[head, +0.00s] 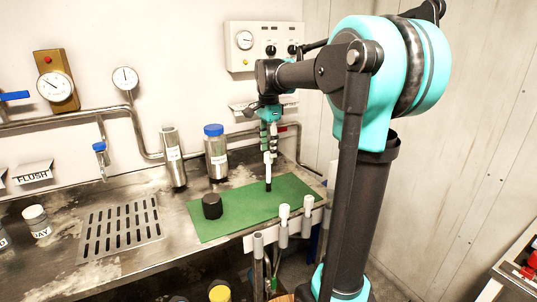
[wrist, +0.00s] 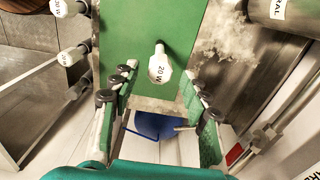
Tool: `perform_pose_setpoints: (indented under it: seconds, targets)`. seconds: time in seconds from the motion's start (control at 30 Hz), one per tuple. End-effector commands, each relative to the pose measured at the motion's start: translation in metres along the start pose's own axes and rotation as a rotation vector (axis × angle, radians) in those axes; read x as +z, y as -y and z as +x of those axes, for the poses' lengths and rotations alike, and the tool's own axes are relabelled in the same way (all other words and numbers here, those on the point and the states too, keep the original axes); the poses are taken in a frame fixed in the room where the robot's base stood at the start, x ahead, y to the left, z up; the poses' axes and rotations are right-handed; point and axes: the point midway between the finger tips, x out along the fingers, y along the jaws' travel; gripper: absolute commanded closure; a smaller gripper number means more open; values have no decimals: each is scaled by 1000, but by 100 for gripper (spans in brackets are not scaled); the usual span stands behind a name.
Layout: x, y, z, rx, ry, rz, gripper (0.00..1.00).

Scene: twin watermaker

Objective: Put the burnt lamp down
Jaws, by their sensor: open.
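The lamp (head: 268,171) is slim, with a white upper part and a darker lower end. In the head view it stands about upright at the green mat (head: 235,212), directly below my gripper (head: 268,148). In the wrist view the lamp's white faceted cap (wrist: 160,67), marked "20 W", shows between and just past the fingertips of my gripper (wrist: 158,76). The fingers are spread, with a gap on both sides of the cap.
A short black cylinder (head: 212,206) stands on the mat's left part. A blue-capped bottle (head: 216,155) and a metal canister (head: 173,158) stand behind. White-capped lamps (head: 284,212) sit in a rack at the front edge. The mat between the black cylinder and the lamp is clear.

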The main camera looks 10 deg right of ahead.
Motion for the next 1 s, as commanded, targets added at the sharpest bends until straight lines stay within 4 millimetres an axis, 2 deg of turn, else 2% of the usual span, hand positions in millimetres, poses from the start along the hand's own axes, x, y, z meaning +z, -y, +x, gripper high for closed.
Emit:
perform_pose_setpoints:
  seconds: [0.2,0.43,0.63,1.0]
  targets:
    - [0,0,-47,0,0,0,54]
    - [0,0,-82,0,0,0,54]
    - [0,0,-93,0,0,0,54]
    - [0,0,-93,0,0,0,54]
